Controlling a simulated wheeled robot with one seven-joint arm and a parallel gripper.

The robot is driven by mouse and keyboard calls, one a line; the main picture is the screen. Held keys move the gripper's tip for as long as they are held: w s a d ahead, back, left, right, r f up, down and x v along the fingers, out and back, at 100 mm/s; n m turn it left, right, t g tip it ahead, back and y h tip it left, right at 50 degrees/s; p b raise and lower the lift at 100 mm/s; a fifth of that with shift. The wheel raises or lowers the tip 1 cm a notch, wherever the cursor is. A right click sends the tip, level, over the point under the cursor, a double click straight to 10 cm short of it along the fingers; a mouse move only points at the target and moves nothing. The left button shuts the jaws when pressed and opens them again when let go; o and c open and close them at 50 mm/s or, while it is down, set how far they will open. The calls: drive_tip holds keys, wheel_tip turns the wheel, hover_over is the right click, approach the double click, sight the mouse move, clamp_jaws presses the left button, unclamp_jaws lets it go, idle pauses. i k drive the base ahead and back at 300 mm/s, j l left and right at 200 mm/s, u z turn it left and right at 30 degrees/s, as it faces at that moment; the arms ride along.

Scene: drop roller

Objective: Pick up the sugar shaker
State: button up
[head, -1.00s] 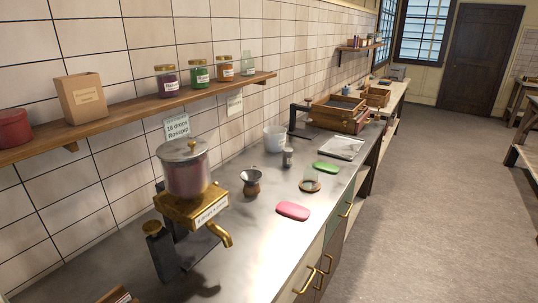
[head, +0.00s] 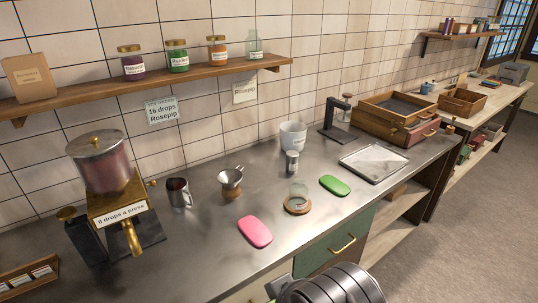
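The likely sugar shaker (head: 292,162) is a small upright grey metal cylinder with a pale band. It stands on the steel counter (head: 215,245), just in front of a white bucket (head: 293,135). I cannot read any label on it. Grey rounded links of my own arm show at the bottom edge. My gripper is not in view, so its state is hidden.
A brass-based dispenser (head: 105,190) stands left, a tray (head: 374,163) right.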

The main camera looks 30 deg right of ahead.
sight(291, 156)
drive_tip(key=l+u, duration=0.25)
drive_tip(key=l, duration=0.15)
drive_tip(key=k+l+u, duration=0.1)
drive_tip(key=l+u, duration=0.15)
drive_tip(key=l, duration=0.15)
drive_tip(key=k+l+u, duration=0.1)
drive_tip(key=l+u, duration=0.15)
drive_tip(key=l, duration=0.15)
